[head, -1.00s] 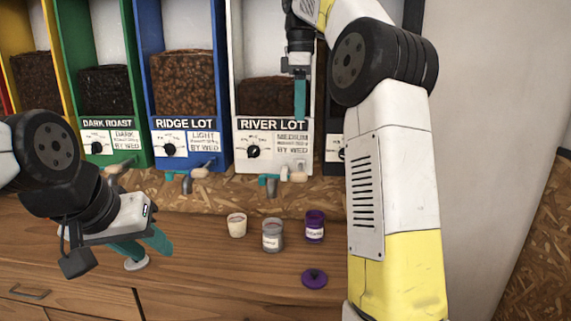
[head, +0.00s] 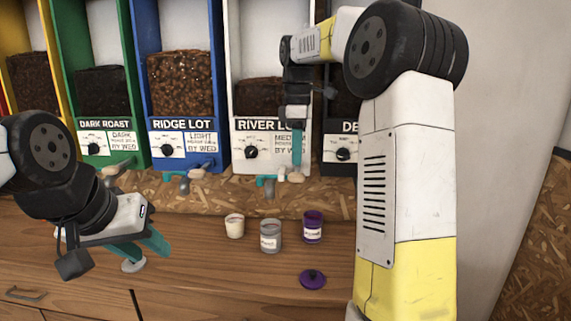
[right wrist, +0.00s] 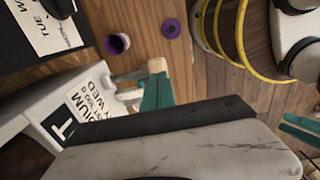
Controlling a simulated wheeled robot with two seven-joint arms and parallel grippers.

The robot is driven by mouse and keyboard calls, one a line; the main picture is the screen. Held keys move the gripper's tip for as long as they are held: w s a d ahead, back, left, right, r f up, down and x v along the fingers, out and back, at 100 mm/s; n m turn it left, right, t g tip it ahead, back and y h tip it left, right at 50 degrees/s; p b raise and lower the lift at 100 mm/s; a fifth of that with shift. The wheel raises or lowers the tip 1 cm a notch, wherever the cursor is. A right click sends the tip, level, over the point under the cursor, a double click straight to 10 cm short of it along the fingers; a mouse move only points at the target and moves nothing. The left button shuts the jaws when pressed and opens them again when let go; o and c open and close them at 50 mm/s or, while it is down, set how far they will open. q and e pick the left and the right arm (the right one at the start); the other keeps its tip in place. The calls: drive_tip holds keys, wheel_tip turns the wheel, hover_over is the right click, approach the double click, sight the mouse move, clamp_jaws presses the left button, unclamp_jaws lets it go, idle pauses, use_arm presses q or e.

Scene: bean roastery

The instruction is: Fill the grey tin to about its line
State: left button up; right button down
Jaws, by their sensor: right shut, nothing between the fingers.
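The grey tin (head: 270,237) stands upright on the wooden counter with a pale label. In the head view it is below the River Lot spout; I cannot make out its line or fill level. The River Lot dispenser (head: 246,168) has a tap (head: 269,183) with a pale handle. My right gripper (head: 298,165) is shut and empty, pointing down in front of this dispenser, close to the handle. In the right wrist view its teal fingertip (right wrist: 156,90) is beside the pale handle (right wrist: 157,65); contact is unclear.
A cream tin (head: 235,226) and a purple tin (head: 313,228) flank the grey tin. A purple lid (head: 312,279) lies in front. The Ridge Lot dispenser (head: 187,150) stands left of River Lot.

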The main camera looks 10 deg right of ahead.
sight(296, 182)
drive_tip(key=shift+f, duration=1.4)
drive_tip(key=shift+s+a+f+t+h, duration=0.1)
drive_tip(key=shift+s+f+t+h, duration=0.15)
drive_tip(key=shift+f+t, duration=0.35)
drive_tip(key=shift+s+a+f+t+h, duration=0.15)
drive_tip(key=shift+s+f+t, duration=0.1)
drive_tip(key=shift+f+t, duration=0.3)
wheel_tip(296, 182, down, 2)
drive_tip(key=t, duration=0.2)
drive_tip(key=shift+d+f+t+h, duration=0.1)
drive_tip(key=shift+t+h, duration=0.2)
drive_tip(key=shift+t, duration=0.05)
drive_tip(key=shift+f, duration=0.45)
drive_tip(key=shift+s+d+f, duration=0.1)
drive_tip(key=shift+f, duration=0.25)
idle(4.0)
